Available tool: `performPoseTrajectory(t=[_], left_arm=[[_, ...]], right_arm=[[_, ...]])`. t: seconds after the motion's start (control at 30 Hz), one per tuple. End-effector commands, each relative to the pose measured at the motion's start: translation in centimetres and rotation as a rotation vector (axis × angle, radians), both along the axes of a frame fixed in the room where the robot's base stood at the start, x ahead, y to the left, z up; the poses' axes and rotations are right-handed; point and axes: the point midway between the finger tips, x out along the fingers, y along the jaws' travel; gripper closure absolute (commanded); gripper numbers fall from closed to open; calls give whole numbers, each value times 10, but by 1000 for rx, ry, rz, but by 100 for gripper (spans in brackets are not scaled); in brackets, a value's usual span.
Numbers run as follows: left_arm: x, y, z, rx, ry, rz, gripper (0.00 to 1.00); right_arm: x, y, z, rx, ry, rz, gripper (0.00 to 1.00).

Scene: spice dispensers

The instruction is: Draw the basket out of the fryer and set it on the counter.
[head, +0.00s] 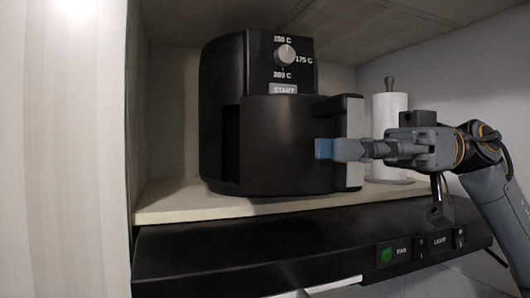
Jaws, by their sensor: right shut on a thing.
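The black air fryer (222,100) stands on a pale shelf (190,208) in the middle of the head view. Its basket (285,145) shows as a dark rounded front that juts forward, with a dark gap at its left side. The basket's grey-faced handle (354,135) stands upright at its right. My right gripper (326,149) comes in from the right and is shut on the handle. Its blue fingertip shows against the basket front, left of the handle. My left gripper is not in view.
A paper towel roll on a holder (390,108) stands behind my right gripper. A black range hood with a green fan button (386,254) lies below the shelf. A pale wall panel (65,150) closes the left side. Shelf room left of the fryer is narrow.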

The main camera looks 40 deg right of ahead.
Motion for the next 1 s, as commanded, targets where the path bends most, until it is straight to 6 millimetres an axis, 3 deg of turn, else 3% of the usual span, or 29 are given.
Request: performPoseTrajectory(t=[1.0], left_arm=[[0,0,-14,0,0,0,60]], right_arm=[[-24,8,0,0,-3,0,100]])
